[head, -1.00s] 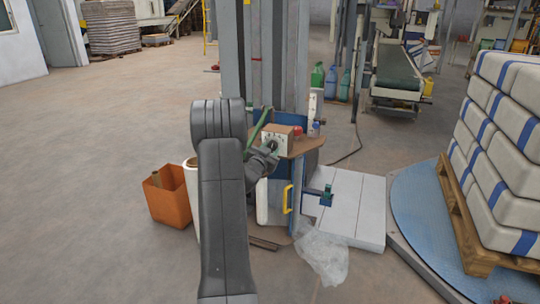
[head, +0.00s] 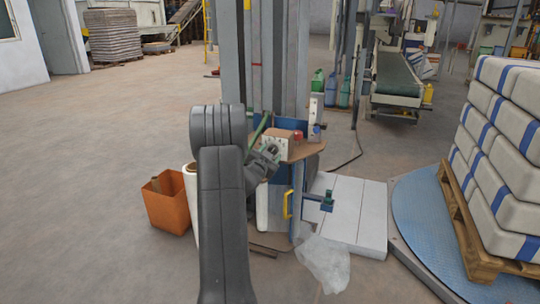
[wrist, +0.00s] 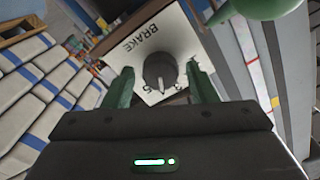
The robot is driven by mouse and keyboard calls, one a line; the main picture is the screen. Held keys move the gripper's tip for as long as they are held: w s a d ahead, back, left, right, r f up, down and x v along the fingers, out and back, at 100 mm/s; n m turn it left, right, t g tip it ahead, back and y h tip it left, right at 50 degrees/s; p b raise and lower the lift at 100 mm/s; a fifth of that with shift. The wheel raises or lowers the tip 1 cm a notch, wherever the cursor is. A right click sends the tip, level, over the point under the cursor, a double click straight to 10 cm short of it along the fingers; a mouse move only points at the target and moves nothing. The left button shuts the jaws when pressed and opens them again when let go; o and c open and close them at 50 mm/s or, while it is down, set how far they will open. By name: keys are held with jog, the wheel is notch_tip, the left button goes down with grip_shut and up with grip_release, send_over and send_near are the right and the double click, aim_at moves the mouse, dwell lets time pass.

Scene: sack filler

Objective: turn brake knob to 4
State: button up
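The brake knob (wrist: 159,70) is dark and round, on a white plate (wrist: 185,40) marked BRAKE, which appears upside down in the wrist view. A pale pointer mark on the knob faces the bottom of that view. Some numerals show beside it, but most of the scale is hidden or too small to read. In the head view the plate is on the front of a small box (head: 281,142). My gripper (wrist: 161,88) is open, its green fingers on either side of the knob with gaps between. In the head view my gripper (head: 270,153) is at the box front.
The box stands on a brown shelf (head: 306,151) by a grey column. A red button (head: 298,135) is beside it. A yellow handle (head: 287,203) is below. A green rounded part (wrist: 265,8) is close to my gripper. A pallet of sacks (head: 505,150) stands right.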

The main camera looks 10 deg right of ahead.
jog(key=shift+o, duration=0.2)
jog(key=p+v, duration=0.2)
jog(key=v, duration=1.1)
jog(key=shift+s+a+p, duration=0.3)
jog(key=b+x, duration=0.2)
jog(key=x, duration=1.2)
jog(key=shift+s+a, duration=0.1)
jog(key=shift+s, duration=0.05)
